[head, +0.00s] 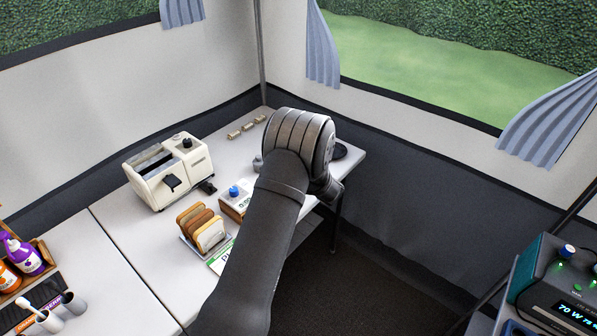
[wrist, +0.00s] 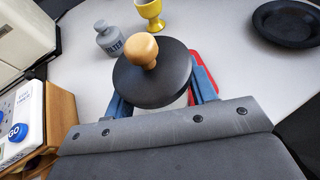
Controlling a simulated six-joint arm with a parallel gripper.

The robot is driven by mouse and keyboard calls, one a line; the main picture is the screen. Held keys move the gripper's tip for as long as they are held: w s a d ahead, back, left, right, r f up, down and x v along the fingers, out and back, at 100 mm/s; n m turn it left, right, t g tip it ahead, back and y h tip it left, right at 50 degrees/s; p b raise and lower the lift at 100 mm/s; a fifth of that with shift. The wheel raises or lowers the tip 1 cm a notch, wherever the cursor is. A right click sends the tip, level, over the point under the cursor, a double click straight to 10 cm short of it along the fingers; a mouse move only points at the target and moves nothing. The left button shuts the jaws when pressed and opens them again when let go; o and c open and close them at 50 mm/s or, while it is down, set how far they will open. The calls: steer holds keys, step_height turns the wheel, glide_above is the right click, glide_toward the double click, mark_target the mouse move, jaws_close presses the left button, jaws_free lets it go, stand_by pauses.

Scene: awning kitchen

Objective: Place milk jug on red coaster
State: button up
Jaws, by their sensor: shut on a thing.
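In the wrist view my gripper (wrist: 163,98) has its blue fingers on either side of the milk jug (wrist: 150,84). The jug shows a round black lid with a wooden knob and a little of a pale body below. The gripper is shut on it. Part of the red coaster (wrist: 196,58) shows beyond and to the right of the lid; the lid and a finger cover the rest. Whether the jug touches the coaster or is above it, I cannot tell. In the head view my arm hides the gripper, jug and coaster.
A grey bottle (wrist: 109,38) and a yellow cup (wrist: 150,12) stand beyond the jug. A black plate (wrist: 288,24) lies at the far right. A boxed device with a blue knob (wrist: 18,131) is at left. The toaster (head: 168,172) and toast rack (head: 203,228) stand left of my arm.

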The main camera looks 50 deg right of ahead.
steer(key=o, duration=1.1)
steer(key=shift+f, duration=0.15)
steer(key=shift+s+r, duration=0.2)
steer(key=shift+r, duration=0.05)
steer(key=v, duration=1.1)
steer(key=shift+s+a+r, duration=0.15)
steer(key=shift+s+r, duration=0.05)
steer(key=shift+s, duration=0.05)
steer(key=x, duration=1.2)
steer(key=shift+w+f, duration=0.1)
steer(key=shift+f, duration=0.2)
step_height(320, 180, up, 3)
steer(key=shift+a+f, duration=0.1)
steer(key=shift+r, duration=0.75)
